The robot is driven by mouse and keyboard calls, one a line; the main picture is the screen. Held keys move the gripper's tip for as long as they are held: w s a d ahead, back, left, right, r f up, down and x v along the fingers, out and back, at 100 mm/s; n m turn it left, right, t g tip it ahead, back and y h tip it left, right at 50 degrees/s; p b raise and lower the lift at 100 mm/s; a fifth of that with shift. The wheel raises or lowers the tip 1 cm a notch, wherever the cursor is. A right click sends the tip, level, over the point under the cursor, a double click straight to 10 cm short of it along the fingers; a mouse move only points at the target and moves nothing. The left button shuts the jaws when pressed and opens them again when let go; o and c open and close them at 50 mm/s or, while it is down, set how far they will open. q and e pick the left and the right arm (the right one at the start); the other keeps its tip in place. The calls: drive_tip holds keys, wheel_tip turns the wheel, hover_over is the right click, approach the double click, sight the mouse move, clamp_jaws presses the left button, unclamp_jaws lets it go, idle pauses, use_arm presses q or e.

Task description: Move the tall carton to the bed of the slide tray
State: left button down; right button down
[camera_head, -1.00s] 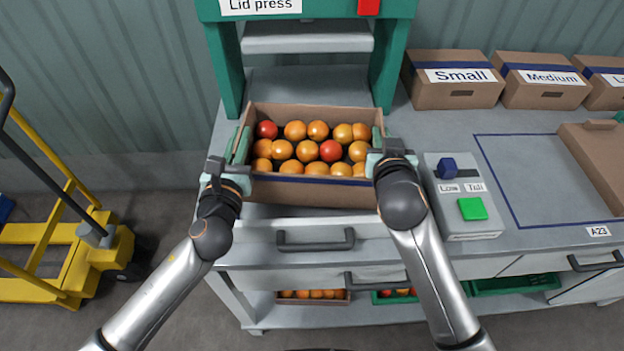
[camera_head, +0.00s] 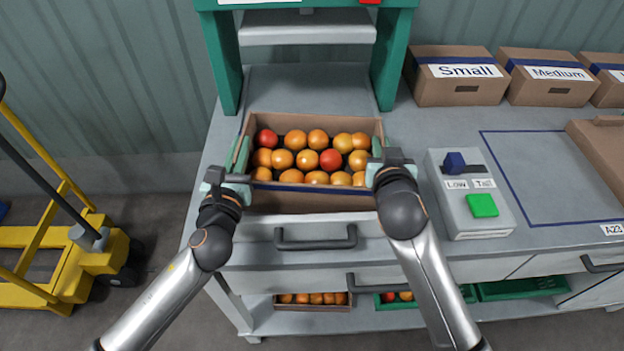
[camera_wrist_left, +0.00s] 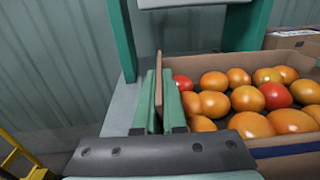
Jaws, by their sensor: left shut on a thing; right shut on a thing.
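The tall carton (camera_head: 312,202) is a brown open box with a blue stripe, filled with red and orange tomatoes. It is in front of the lid press (camera_head: 228,65), over the slide tray (camera_head: 310,86), whose grey bed shows behind it. My left gripper (camera_head: 240,158) is shut on the carton's left wall; the left wrist view shows that wall (camera_wrist_left: 158,92) between the green finger pads. My right gripper (camera_head: 378,152) is shut on the right wall. The carton looks level. Its underside is hidden, so I cannot tell whether it touches the bed.
Right of the carton stands a control box (camera_head: 470,215) with a blue Low/Tall knob and green button. Beyond it is a blue-outlined bench area (camera_head: 545,175). Boxes labelled Small (camera_head: 460,88) and Medium (camera_head: 545,88) stand behind. A yellow trolley (camera_head: 85,270) stands at left.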

use_arm(q)
drive_tip(key=c, duration=1)
unclamp_jaws()
use_arm(e)
drive_tip(key=c, duration=1)
unclamp_jaws()
drive_tip(key=shift+o, duration=0.2)
use_arm(q)
drive_tip(key=s, duration=0.4)
drive_tip(key=s+a, duration=0.1)
drive_tip(key=s, duration=0.2)
use_arm(e)
drive_tip(key=shift+r, duration=0.2)
use_arm(q)
drive_tip(key=shift+s, duration=0.25)
use_arm(e)
wheel_tip(320, 180, up, 10)
drive_tip(key=shift+f, duration=0.15)
use_arm(q)
drive_tip(key=shift+s, duration=0.1)
use_arm(e)
drive_tip(key=shift+s+f, duration=0.1)
drive_tip(key=shift+s, duration=0.05)
